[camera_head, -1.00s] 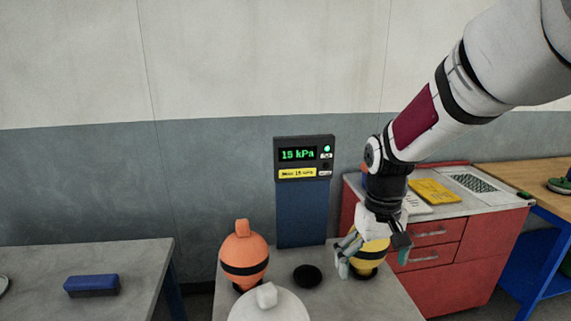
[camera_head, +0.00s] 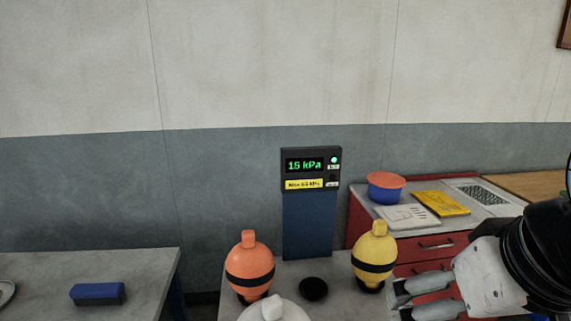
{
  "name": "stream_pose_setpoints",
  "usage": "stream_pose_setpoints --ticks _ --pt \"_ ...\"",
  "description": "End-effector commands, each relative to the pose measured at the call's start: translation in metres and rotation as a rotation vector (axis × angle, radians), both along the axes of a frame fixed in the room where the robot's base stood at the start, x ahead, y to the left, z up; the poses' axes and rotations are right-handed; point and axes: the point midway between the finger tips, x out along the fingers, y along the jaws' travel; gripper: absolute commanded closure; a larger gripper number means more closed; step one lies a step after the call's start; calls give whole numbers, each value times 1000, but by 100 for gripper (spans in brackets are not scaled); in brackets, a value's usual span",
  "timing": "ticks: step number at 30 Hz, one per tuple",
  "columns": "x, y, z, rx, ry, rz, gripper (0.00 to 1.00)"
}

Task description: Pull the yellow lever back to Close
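No yellow lever can be made out. A yellow float-shaped object (camera_head: 374,253) with a black band stands upright on the grey table (camera_head: 345,303). My gripper (camera_head: 395,301) is at the lower right, just right of the yellow float and apart from it. Its fingers point left, with a gap between them and nothing held. A gauge panel (camera_head: 311,168) on a blue post (camera_head: 307,226) reads 15 kPa, with a green light lit and a yellow maximum label.
An orange float (camera_head: 249,268), a black disc (camera_head: 313,289) and a white float (camera_head: 272,309) share the table. A red cabinet (camera_head: 357,222) behind carries a blue-and-red tub (camera_head: 386,188), papers and a yellow folder (camera_head: 440,202). A blue-topped brush (camera_head: 97,291) lies on the left table.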

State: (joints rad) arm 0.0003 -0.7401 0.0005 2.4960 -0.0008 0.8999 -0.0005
Motion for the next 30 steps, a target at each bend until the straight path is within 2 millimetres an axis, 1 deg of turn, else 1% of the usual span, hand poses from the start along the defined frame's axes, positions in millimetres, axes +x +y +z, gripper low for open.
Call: stream_pose_setpoints --ticks 8,11,12,14,15,17,18,20,21,22,26,30 --pt "-2 0 0 2 -5 -1 0" --pt "-1 0 -1 1 -3 0 20" --pt "1 0 -2 1 0 0 29" --pt "6 0 -4 0 10 1 43" --pt "11 0 -6 -1 20 3 52" --pt "21 0 -12 -2 41 7 66" --pt "30 1 -16 -2 57 10 75" --pt "43 1 -24 -4 84 15 88" --pt "54 1 -30 -5 103 19 97" --pt "61 1 -35 -7 119 21 100" --pt "94 2 -56 -11 183 33 100" --pt "128 2 -83 -15 253 46 100"
